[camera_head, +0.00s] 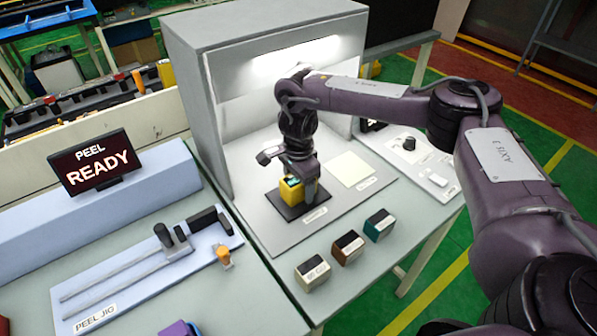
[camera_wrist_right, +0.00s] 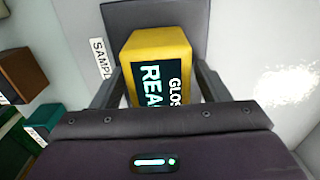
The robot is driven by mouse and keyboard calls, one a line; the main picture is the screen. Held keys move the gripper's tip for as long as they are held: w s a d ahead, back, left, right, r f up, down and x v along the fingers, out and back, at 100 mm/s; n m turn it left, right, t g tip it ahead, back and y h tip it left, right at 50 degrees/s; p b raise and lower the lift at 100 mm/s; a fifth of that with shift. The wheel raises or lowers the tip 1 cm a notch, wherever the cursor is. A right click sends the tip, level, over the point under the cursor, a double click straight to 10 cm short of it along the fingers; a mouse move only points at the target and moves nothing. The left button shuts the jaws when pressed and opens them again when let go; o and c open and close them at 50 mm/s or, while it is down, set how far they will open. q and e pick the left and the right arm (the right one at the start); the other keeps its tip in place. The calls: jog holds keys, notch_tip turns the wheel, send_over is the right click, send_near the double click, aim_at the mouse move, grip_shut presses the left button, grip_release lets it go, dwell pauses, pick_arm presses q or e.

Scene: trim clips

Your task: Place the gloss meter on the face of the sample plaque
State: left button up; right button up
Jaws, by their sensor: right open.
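The yellow gloss meter (camera_head: 290,191) sits upright on the dark sample plaque (camera_head: 290,212) inside the light booth. In the right wrist view, the gloss meter (camera_wrist_right: 155,45) shows a dark screen with partly hidden words, and the plaque (camera_wrist_right: 150,14) lies beneath it. My right gripper (camera_head: 301,178) is down at the meter. In the right wrist view, the fingers of my right gripper (camera_wrist_right: 160,85) stand open on either side of the meter. The gripper body hides the meter's near end. My left gripper does not show.
A pale square sheet (camera_head: 350,170) lies right of the plaque. Three small blocks, cream (camera_head: 312,273), brown (camera_head: 347,247) and teal (camera_head: 379,225), stand along the front. The peel jig (camera_head: 150,262) is at left.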

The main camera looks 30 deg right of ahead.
notch_tip(320, 180, up, 12)
jog(key=shift+r+p, duration=0.1)
jog(key=shift+p, duration=0.55)
